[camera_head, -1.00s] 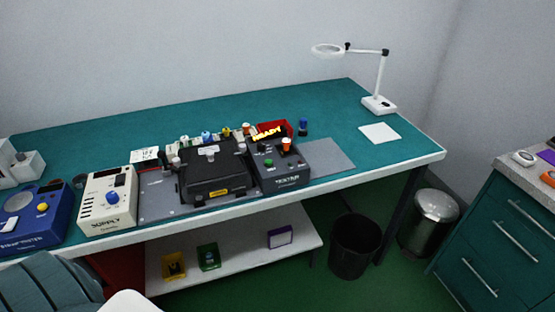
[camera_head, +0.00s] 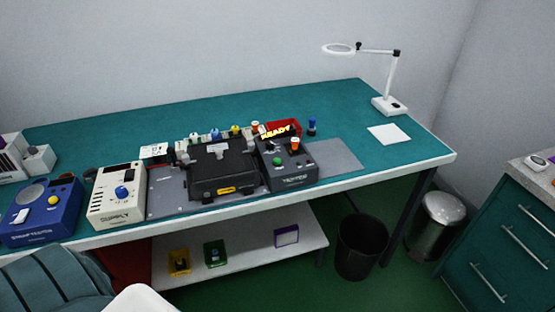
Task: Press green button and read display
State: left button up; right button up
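A dark grey tester (camera_head: 290,172) stands on the teal workbench, right of a black box-like fixture (camera_head: 222,172). The green button (camera_head: 278,160) is on the left of the tester's top face. An orange-topped knob or lamp (camera_head: 295,144) stands behind it to the right. The display (camera_head: 275,132) at the tester's back is lit and reads READY in yellow. Neither gripper is in view, and nothing touches the button.
A white supply unit (camera_head: 117,194) and a blue device (camera_head: 42,212) stand left of the fixture. A magnifier lamp (camera_head: 389,104) and a white sheet (camera_head: 389,134) are at the right. A chair back (camera_head: 50,280) is in front at left. A black bin (camera_head: 361,247) stands under the bench.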

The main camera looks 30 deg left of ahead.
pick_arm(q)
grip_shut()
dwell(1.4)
